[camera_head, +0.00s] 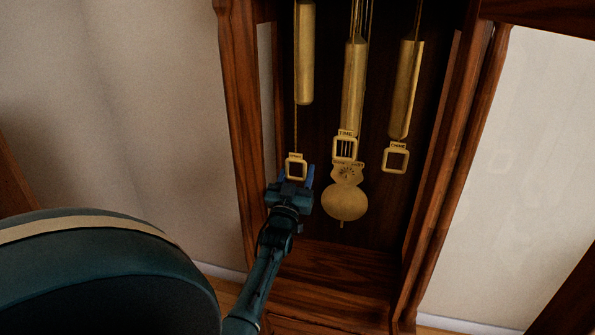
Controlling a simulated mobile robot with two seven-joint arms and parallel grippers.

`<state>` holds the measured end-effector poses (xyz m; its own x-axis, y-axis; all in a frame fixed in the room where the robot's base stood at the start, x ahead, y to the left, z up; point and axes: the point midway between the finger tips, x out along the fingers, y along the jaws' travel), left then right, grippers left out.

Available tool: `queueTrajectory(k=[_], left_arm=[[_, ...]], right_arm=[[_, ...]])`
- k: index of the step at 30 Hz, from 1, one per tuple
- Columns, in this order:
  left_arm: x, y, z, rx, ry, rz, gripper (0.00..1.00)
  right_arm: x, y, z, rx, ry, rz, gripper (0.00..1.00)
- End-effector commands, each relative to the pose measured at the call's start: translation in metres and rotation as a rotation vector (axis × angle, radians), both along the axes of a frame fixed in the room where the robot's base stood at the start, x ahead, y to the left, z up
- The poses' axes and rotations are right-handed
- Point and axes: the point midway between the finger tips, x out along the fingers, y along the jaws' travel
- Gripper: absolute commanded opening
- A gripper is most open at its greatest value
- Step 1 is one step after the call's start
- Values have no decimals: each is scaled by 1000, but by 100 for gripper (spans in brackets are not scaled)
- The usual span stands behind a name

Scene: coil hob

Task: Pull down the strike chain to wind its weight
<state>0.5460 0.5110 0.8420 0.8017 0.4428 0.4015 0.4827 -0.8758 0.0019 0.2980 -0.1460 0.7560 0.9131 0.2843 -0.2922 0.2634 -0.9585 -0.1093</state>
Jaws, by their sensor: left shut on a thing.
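Inside a tall wooden clock case hang three brass weights on chains, each chain with a square brass pull ring. The left pull ring (296,167), its label too small to read, hangs below the left weight (304,55); I take it as the strike chain's. My left gripper (295,178) reaches up from below and is shut on this ring, hiding its lower part. The left weight's lower end is higher than those of the middle weight (353,85) and the right weight (404,90). My right gripper is not in view.
The TIME ring (345,149) hangs just right of my gripper, before the brass pendulum (345,201). The CHIME ring (396,158) hangs further right. The case's left post (240,130) stands close to my arm. The case floor (335,268) is bare.

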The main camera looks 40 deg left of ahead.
Motion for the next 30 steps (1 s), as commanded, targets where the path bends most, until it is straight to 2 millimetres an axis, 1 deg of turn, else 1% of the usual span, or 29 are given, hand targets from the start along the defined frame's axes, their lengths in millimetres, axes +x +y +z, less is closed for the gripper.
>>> queueTrajectory(k=[1,13,14,21,30], left_arm=[[-1,-2,-21,-19,32,-3,0],[0,-3,-23,-17,34,-3,0],[0,-3,-23,-17,33,-3,52],[0,-2,-17,-11,24,-1,72],[-3,-2,-16,-8,21,-1,72]], right_arm=[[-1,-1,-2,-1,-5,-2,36],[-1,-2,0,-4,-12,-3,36],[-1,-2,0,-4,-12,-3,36],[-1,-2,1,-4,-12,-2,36],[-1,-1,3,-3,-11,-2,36]])
